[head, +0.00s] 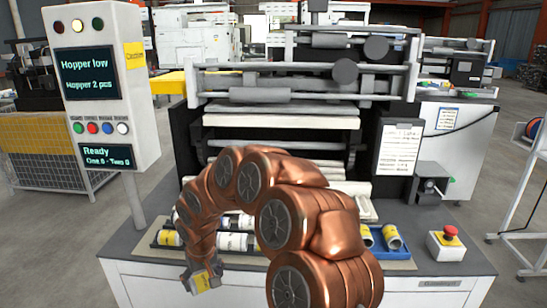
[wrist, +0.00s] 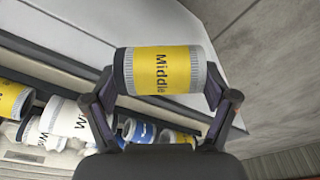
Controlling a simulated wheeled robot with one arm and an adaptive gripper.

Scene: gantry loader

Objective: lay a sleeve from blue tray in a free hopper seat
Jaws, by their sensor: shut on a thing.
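My gripper (wrist: 165,92) is shut on a yellow sleeve (wrist: 162,70) with grey ribbed ends and the word "Middle". The fingers press on its two ends. In the head view my gripper (head: 198,272) is low at the front edge of the machine table, and the held sleeve (head: 207,282) shows small there. The blue tray (head: 404,252) is right of my arm, with yellow-banded sleeves (head: 392,237) in it. Left of my arm, a dark-edged tray holds a yellow sleeve (head: 169,238) and white sleeves (head: 233,241). My arm hides the middle; I cannot make out a free hopper seat.
A display panel (head: 98,85) on a post at the left reads "Hopper low" and "Hopper 2 pcs". A red stop button (head: 450,234) stands at the table's right. The loader's rollers and bars (head: 290,85) rise behind.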

